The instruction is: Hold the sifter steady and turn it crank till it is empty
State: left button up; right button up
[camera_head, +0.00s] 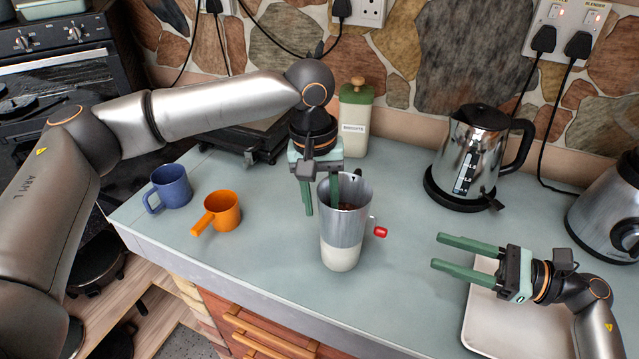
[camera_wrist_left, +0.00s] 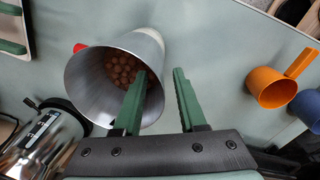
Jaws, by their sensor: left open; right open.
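The sifter (camera_head: 343,228) is a silver metal cup with a white lower part, standing upright on the counter. Its crank (camera_head: 379,231) has a red knob and sticks out on the right. In the left wrist view the sifter (camera_wrist_left: 92,88) holds brown round pieces (camera_wrist_left: 122,69). My left gripper (camera_head: 321,208) is open at the sifter's rim; one finger is over or inside the mouth and the other is outside on the left. Whether the fingers touch the wall I cannot tell. My right gripper (camera_head: 435,251) is open and empty, right of the crank, fingers pointing left.
A white tray (camera_head: 481,326) lies under my right gripper. An orange cup (camera_head: 222,211) and a blue mug (camera_head: 172,187) stand at left. A kettle (camera_head: 470,155), a biscuit jar (camera_head: 356,118) and a blender (camera_head: 612,205) stand behind. The counter before the sifter is clear.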

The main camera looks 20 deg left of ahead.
pick_arm(q)
jog(key=shift+f, duration=0.25)
grip_shut()
dwell(1.4)
